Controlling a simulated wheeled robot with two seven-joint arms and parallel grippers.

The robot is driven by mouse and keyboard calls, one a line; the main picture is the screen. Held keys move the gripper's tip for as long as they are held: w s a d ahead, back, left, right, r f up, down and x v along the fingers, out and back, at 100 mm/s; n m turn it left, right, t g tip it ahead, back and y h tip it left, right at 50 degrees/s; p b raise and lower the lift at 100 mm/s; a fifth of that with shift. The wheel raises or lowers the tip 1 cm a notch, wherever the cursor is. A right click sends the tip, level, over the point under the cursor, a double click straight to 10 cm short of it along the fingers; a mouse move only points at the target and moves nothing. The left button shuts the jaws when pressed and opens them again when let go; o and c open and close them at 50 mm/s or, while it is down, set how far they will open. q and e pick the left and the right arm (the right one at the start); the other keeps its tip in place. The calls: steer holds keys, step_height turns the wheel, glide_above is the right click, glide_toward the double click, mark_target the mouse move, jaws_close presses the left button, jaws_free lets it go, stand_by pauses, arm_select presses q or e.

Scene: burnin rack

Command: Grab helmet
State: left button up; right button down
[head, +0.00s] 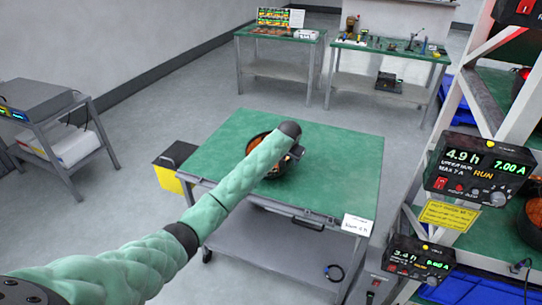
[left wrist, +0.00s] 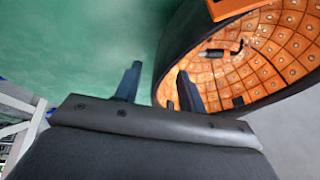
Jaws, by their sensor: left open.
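The helmet (head: 255,141) is a dark bowl-like shell with an orange lining, lying open side up on the green table. My left arm crosses over it and hides much of it in the head view. In the left wrist view the helmet (left wrist: 265,60) fills the upper right, showing orange padded tiles and a dark rim. My left gripper (head: 297,152) is at the helmet's right side. In the left wrist view its fingers (left wrist: 158,87) are apart, one over the lining and one outside, with the dark rim between them. Contact cannot be told. My right gripper is out of view.
The green table (head: 345,160) is mostly clear around the helmet. A yellow and black bin (head: 172,170) stands at its left. A rack with burn-in power units (head: 465,170) stands at the right. Two workbenches (head: 385,48) with small items are at the back.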

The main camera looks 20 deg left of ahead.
arm_select(q)
steer(key=shift+w+f, duration=0.2)
steer(key=shift+f, duration=0.15)
jaws_close()
steer(key=shift+r, duration=0.1)
